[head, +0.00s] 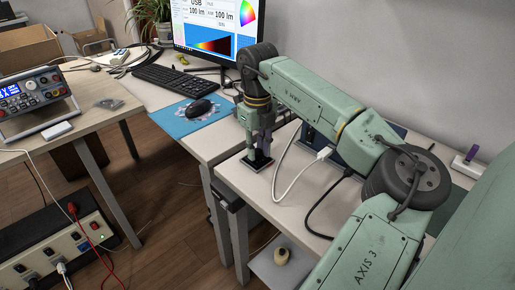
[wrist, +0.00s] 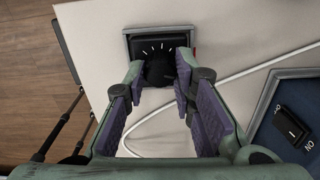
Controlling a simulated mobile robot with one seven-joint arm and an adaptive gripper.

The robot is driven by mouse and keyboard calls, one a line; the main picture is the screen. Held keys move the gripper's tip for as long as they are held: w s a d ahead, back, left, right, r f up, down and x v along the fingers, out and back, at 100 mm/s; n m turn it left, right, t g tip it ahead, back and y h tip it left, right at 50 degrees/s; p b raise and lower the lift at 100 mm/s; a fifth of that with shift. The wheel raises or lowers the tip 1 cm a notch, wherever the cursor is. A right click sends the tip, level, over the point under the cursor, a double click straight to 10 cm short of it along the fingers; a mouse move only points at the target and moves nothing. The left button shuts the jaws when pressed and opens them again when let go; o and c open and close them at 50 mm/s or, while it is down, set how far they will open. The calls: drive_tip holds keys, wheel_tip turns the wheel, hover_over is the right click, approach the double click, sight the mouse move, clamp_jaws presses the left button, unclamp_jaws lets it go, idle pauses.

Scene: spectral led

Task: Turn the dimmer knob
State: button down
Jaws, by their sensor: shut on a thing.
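The dimmer is a small black box with white tick marks in a grey frame, lying near the table's corner; its panel (wrist: 157,42) shows at the top of the wrist view. It also shows in the head view as a dark plate (head: 256,166) under my gripper. The round black knob (wrist: 160,70) is in the panel's lower half, partly hidden by the fingers. My gripper (wrist: 160,75) points down at the panel with its fingertips on either side of the knob, shut on it. In the head view my gripper (head: 261,150) stands over the plate.
A white cable (wrist: 235,75) curves across the table beside the dimmer. A blue box with a black ON switch (wrist: 294,129) lies to the right. A mouse (head: 199,108) and keyboard (head: 177,81) lie further back.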

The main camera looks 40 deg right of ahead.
sight(258, 151)
drive_tip(key=c, duration=1.3)
unclamp_jaws()
wheel_tip(258, 151, up, 12)
drive_tip(key=shift+r, duration=0.1)
idle(1.2)
